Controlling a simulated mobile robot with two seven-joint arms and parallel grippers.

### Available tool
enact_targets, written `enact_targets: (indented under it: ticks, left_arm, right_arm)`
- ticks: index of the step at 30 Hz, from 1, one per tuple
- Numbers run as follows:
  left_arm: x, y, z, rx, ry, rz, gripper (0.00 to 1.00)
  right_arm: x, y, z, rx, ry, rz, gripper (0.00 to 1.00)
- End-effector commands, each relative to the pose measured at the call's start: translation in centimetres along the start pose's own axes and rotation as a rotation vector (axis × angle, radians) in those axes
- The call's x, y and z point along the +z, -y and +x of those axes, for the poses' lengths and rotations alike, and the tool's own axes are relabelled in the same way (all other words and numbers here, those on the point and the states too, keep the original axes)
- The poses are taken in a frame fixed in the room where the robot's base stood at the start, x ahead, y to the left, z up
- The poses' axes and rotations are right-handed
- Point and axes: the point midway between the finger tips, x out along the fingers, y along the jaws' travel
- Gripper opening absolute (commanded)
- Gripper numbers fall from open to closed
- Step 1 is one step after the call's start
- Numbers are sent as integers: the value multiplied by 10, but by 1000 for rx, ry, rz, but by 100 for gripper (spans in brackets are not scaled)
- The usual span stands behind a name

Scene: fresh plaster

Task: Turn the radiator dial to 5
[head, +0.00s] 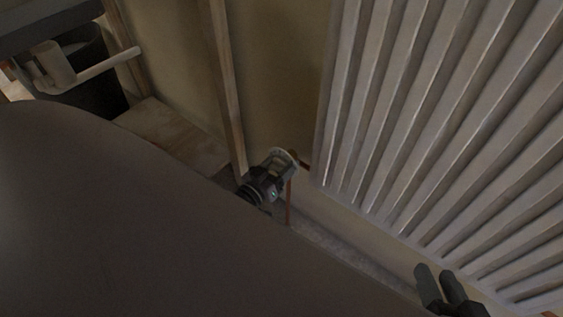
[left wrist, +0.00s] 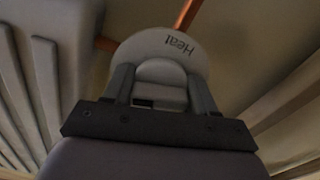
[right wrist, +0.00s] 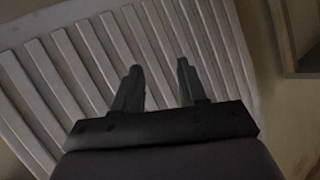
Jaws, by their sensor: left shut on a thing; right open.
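The radiator dial (left wrist: 161,72) is a pale round knob, held between the fingers of my left gripper (left wrist: 162,88) in the left wrist view. A pale plate behind it (left wrist: 165,46) carries the word "Heat", seen upside down. In the head view my left gripper (head: 274,176) is at the dial near the radiator's lower left corner, and the pale plate (head: 285,155) shows past it. No numbers are legible. My right gripper (right wrist: 158,88) is open and empty in front of the radiator (right wrist: 95,70). It also shows at the bottom right of the head view (head: 442,285).
The white ribbed radiator (head: 430,120) fills the right of the head view. A copper pipe (head: 289,200) runs by the dial. A wooden post (head: 224,90) stands left of it. A dark bucket (head: 85,75) is at the upper left. My own arm covers the lower left.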

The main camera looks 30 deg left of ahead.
Motion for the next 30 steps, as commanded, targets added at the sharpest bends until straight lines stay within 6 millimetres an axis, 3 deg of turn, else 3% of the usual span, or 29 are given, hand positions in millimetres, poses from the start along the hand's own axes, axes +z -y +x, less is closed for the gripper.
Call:
enact_targets:
  ticks: [1, 2, 3, 13, 24, 30]
  left_arm:
    - [2, -1, -1, 2, 4, 5, 66]
    - [2, -1, -1, 2, 4, 5, 76]
    - [2, 0, -1, 2, 4, 4, 79]
    - [0, 0, -4, 0, 3, 2, 79]
    - [0, -1, -57, 0, 6, 3, 79]
    - [0, 0, -72, 1, 4, 3, 79]
  right_arm:
    - [0, 0, 0, -1, 0, 0, 41]
    - [0, 0, 0, -1, -1, 0, 41]
    - [0, 0, 0, -1, -1, 1, 41]
    - [-3, 1, -1, 0, -2, -2, 41]
    - [-7, -6, -12, 56, 16, -59, 41]
    - [-4, -10, -14, 75, 29, -76, 41]
